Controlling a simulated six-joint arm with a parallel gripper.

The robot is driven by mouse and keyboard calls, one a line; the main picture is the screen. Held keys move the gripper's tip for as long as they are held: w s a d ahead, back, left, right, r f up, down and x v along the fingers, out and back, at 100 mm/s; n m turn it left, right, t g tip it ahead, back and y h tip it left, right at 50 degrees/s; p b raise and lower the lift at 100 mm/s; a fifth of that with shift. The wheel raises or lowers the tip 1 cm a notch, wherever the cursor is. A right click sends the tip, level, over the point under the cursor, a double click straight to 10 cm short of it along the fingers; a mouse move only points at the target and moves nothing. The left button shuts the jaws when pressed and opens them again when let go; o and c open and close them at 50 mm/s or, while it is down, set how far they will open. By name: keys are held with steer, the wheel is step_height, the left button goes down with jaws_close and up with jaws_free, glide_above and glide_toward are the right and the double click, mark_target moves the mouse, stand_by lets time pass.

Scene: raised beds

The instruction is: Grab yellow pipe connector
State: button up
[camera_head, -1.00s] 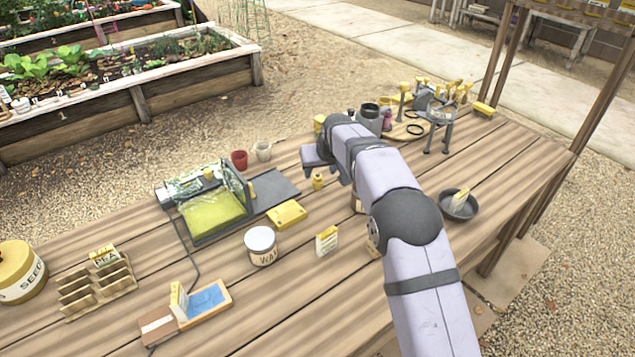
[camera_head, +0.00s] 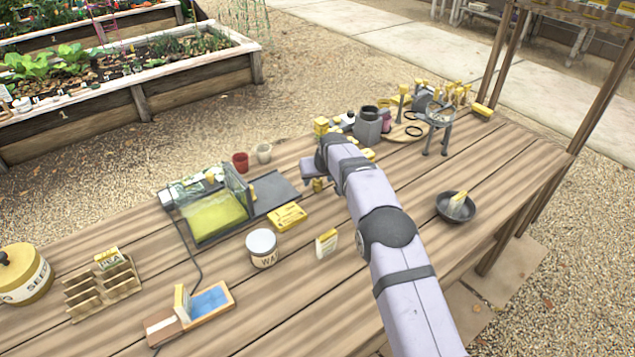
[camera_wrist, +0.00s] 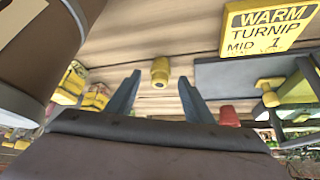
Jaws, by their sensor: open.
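The yellow pipe connector (camera_wrist: 160,72) is a small ribbed piece on the wooden table. In the wrist view it appears between and just beyond the two blue-grey fingers of my gripper (camera_wrist: 160,84), with a gap on each side. My gripper is open and empty. In the head view the connector (camera_head: 317,186) shows just below my gripper (camera_head: 311,174), which partly hides it. I cannot tell the exact height of the fingers above it.
A yellow labelled box (camera_head: 287,216), a grey mat (camera_head: 275,190), a white jar (camera_head: 262,250) and an upright packet (camera_head: 327,243) stand nearby. A red cup (camera_head: 240,162) is behind. A dark bowl (camera_head: 456,214) is at right. Bare planks lie in front.

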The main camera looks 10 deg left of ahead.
mark_target(318, 180)
steer(key=shift+w+a+f, duration=0.1)
steer(key=shift+w+f, duration=0.1)
steer(key=shift+f, duration=0.2)
steer(key=shift+c, duration=0.6)
steer(key=c, duration=1)
steer(key=shift+r, duration=0.1)
step_height(318, 180, up, 10)
steer(key=p, duration=0.1)
